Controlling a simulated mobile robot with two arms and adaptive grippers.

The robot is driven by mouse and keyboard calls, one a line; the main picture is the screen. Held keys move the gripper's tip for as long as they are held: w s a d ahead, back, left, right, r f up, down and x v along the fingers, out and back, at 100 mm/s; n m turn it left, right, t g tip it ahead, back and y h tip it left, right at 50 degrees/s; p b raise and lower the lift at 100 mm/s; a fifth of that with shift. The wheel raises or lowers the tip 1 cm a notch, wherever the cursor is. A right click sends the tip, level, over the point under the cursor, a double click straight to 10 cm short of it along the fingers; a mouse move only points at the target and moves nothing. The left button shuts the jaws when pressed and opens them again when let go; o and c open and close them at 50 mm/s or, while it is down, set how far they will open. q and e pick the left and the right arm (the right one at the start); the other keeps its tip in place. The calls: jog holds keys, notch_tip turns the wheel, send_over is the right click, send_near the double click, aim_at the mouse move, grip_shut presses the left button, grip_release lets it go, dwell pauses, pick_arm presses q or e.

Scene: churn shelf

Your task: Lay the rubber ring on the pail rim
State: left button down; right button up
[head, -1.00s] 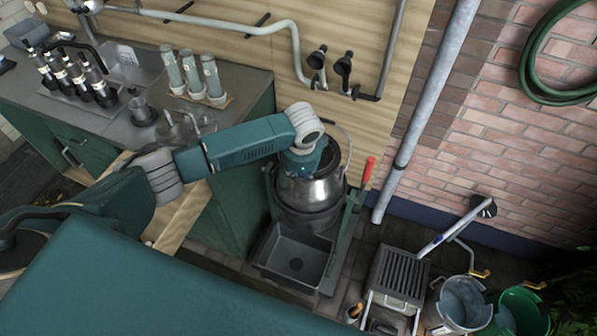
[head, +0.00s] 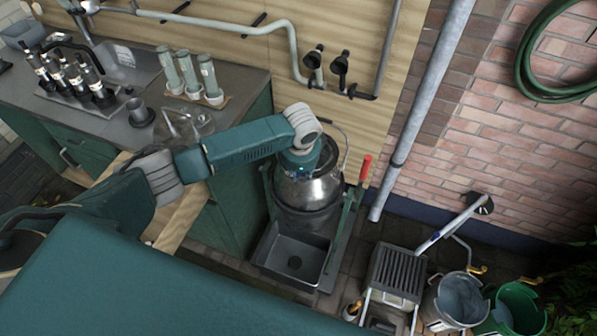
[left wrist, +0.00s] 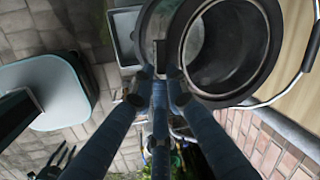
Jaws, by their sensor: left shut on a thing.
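The steel pail (head: 308,193) stands on a low stand below the wooden backboard, its dark mouth partly visible behind my left gripper (head: 300,165). In the left wrist view the pail's dark round rim (left wrist: 270,62) surrounds a deep opening. The fingers of my left gripper (left wrist: 160,82) are closed together just below that opening in the picture. They hold a dark tab (left wrist: 160,50), which seems to belong to the rubber ring, a thin dark circle overlapping the pail's left side. The ring looks offset from the rim; its height above it is unclear. My right gripper is out of view.
A grey basin (head: 294,262) sits in front of the pail, and a red-handled lever (head: 365,168) rises at its right. The counter (head: 225,85) carries bottles and tubes at left. A slatted box (head: 396,272) and buckets (head: 462,298) stand at right.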

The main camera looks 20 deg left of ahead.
pick_arm(q)
jog(key=c, duration=1.5)
grip_release()
jog(key=v, duration=1.2)
